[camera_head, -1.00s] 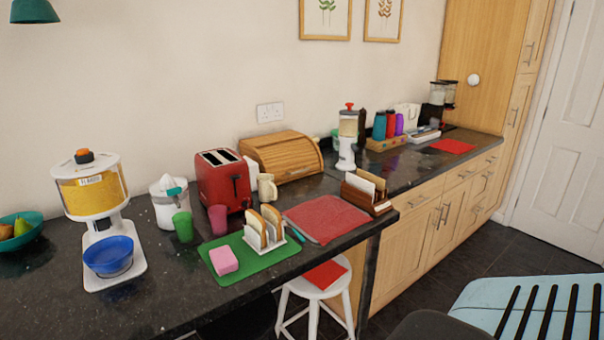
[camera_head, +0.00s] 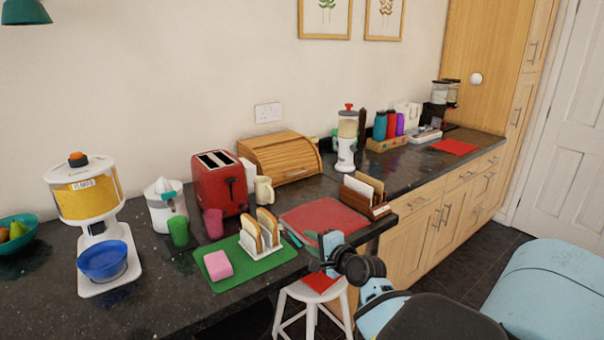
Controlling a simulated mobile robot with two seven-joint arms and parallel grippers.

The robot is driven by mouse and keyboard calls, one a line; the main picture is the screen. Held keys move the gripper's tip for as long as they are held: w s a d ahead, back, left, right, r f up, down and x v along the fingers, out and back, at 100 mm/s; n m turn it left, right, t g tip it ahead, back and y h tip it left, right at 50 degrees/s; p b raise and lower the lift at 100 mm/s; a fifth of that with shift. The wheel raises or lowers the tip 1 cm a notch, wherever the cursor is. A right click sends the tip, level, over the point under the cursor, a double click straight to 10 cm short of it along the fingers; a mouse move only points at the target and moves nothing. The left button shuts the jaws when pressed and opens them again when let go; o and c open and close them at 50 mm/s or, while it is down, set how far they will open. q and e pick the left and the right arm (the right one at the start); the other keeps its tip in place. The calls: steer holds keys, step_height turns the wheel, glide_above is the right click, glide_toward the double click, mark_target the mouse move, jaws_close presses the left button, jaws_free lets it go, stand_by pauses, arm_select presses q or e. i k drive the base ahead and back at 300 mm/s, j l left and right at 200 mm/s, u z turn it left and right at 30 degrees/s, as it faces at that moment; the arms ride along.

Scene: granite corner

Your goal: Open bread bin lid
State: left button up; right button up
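The wooden bread bin (camera_head: 281,157) stands against the wall at the back of the dark counter, with its slatted roll lid down. My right gripper (camera_head: 326,250) is in front of the counter's front edge, near the red mat and well short of the bin. It is small and seen partly from the side, so I cannot tell whether its fingers are apart. Nothing shows held in it. My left gripper is not in view.
A red mat (camera_head: 322,218) and a wooden letter rack (camera_head: 365,197) lie in front. A toast rack (camera_head: 261,236) sits on a green mat (camera_head: 265,268). A white stool (camera_head: 314,294) stands below.

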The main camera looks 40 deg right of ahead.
mark_target(279, 156)
steer(key=i+l, duration=0.35)
steer(key=l, duration=0.15)
steer(key=i+l, duration=0.3)
steer(key=l, duration=0.15)
steer(key=i+l, duration=0.35)
steer(key=l, duration=0.15)
